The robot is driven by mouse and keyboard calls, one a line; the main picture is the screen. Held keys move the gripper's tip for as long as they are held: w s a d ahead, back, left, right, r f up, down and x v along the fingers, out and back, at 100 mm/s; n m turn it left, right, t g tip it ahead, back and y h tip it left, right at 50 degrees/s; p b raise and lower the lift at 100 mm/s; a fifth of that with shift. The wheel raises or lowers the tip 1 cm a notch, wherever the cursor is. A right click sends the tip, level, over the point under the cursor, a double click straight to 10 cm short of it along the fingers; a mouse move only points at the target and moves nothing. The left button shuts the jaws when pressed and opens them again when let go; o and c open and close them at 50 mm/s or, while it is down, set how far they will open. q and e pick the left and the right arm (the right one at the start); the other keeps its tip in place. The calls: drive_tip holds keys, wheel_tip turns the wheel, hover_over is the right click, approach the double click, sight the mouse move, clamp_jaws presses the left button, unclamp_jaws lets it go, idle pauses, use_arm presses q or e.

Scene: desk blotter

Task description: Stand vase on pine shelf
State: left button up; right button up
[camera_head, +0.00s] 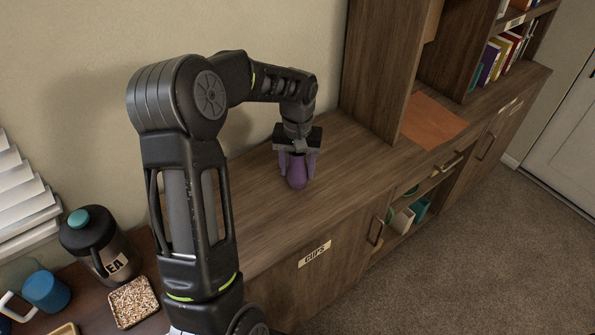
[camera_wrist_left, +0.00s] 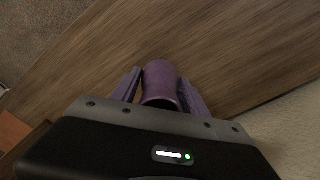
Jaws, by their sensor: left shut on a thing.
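A small purple vase (camera_head: 297,172) is between the purple fingers of my left gripper (camera_head: 297,163), over the brown wooden cabinet top (camera_head: 255,205). The left gripper points down and is shut on the vase. In the left wrist view the vase (camera_wrist_left: 160,82) sits between both fingers (camera_wrist_left: 160,92), with wood grain beyond it. I cannot tell whether its base touches the wood. The wooden shelf unit (camera_head: 375,70) stands on the cabinet to the right; which part is the pine shelf is not clear. My right gripper is not in view.
An orange-brown mat (camera_head: 430,121) lies in the shelf unit's open bay. Books (camera_head: 497,58) stand farther right. A black-and-grey jug (camera_head: 97,243), a blue mug (camera_head: 45,291) and a speckled square (camera_head: 133,302) are at lower left. The cabinet top around the vase is clear.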

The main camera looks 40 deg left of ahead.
use_arm(q)
drive_tip(key=shift+f, duration=0.85)
drive_tip(key=shift+f, duration=0.2)
drive_tip(key=o, duration=1.6)
drive_tip(key=shift+r, duration=0.15)
wheel_tip(320, 180, up, 12)
drive_tip(key=shift+r, duration=0.1)
drive_tip(key=shift+c, duration=0.6)
